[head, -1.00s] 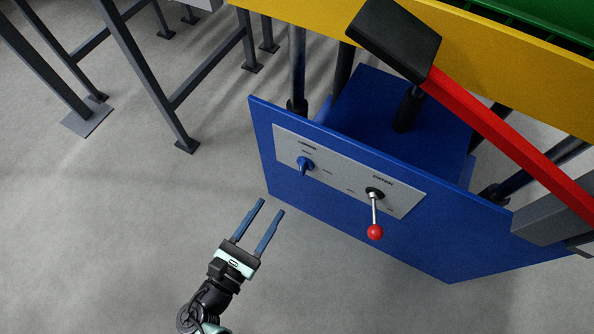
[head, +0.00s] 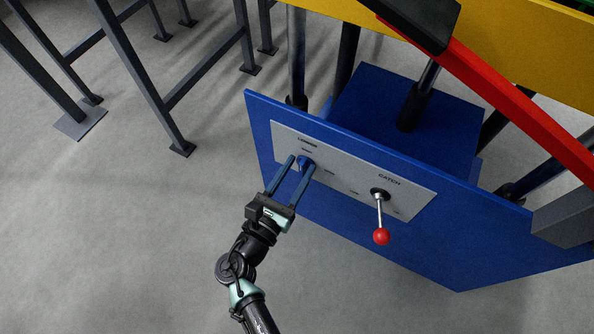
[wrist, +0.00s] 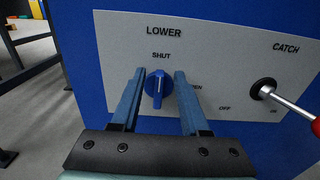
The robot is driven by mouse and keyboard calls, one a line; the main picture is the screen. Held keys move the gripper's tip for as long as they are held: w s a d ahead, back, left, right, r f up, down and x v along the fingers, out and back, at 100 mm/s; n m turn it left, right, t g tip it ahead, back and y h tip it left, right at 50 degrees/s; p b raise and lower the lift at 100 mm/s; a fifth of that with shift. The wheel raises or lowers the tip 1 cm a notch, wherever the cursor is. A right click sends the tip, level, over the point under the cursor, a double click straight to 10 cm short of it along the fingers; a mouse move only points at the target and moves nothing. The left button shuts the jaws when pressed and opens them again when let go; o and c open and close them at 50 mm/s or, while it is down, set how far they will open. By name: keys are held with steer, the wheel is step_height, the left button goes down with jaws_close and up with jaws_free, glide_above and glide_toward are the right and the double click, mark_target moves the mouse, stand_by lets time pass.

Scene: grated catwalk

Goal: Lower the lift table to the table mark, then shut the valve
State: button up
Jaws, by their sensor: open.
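The blue valve knob (head: 304,163) is on the grey plate under the word LOWER. In the wrist view the knob (wrist: 158,90) has its ridge upright, in line with SHUT above it; OPEN at its right is partly hidden by a finger. My gripper (head: 302,162) is open, with one finger on each side of the knob; I cannot tell if they touch it. The lift table shows a yellow deck side (head: 490,50) at the top right, above a blue base (head: 365,105). I cannot make out a table mark.
A CATCH lever with a red ball (head: 381,236) sticks out right of the knob, on the blue panel (head: 470,255). A red beam (head: 510,95) with a black pad (head: 425,18) slants above. Grey steel legs (head: 140,75) stand at left. Floor in front is clear.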

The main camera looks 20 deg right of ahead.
steer(key=shift+c, duration=0.2)
jaws_close()
